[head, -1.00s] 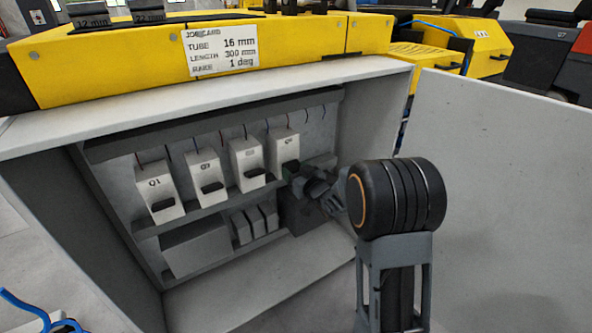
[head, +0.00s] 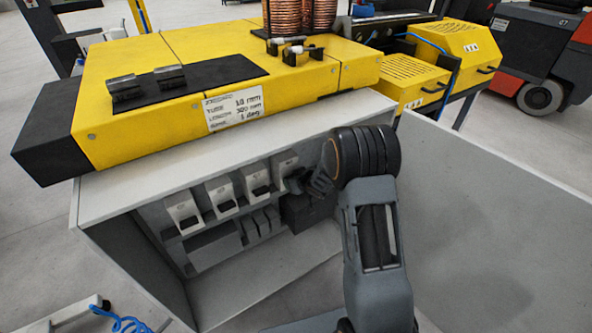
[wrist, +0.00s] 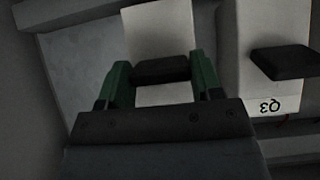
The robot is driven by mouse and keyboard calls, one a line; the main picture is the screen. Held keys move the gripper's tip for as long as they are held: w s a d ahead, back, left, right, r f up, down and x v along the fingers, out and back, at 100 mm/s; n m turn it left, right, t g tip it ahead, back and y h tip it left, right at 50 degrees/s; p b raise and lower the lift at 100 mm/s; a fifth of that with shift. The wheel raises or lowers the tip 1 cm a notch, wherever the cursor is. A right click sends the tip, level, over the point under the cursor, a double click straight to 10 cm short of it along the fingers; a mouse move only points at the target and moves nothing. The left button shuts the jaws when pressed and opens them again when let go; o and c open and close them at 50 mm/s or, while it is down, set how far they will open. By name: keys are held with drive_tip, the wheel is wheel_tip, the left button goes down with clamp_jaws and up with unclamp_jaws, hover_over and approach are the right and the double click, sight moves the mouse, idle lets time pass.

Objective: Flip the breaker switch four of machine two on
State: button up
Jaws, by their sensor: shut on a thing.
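In the electrical cabinet (head: 140,183), a row of white breakers with black toggles stands on the panel: the first (head: 181,208), second (head: 219,188), third (head: 256,174) and fourth (head: 286,159). My gripper (head: 298,180) is at the fourth, the rightmost, and hides its toggle in the head view. The wrist view is upside down. There, my gripper's green fingers (wrist: 160,80) are on either side of the fourth breaker's black toggle (wrist: 160,68) and shut on it. The neighbouring breaker, labelled Q3 (wrist: 270,104), has its black toggle sticking out beside them.
The open cabinet door (head: 490,220) stands to the right of my arm. A yellow machine top (head: 240,60) with a job card (head: 234,108) overhangs the cabinet. Below the breakers are a grey box (head: 213,245) and several small modules. The cabinet floor is clear.

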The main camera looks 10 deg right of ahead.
drive_tip(key=shift+w+r+g+p, duration=0.1)
drive_tip(key=shift+r+g+p, duration=0.3)
drive_tip(key=shift+p, duration=1.15)
drive_tip(key=shift+f, duration=0.15)
drive_tip(key=o, duration=0.9)
drive_tip(key=shift+p+v, duration=1.2)
drive_tip(key=shift+v, duration=5.75)
drive_tip(key=shift+w+a, duration=0.1)
drive_tip(key=shift+a, duration=0.05)
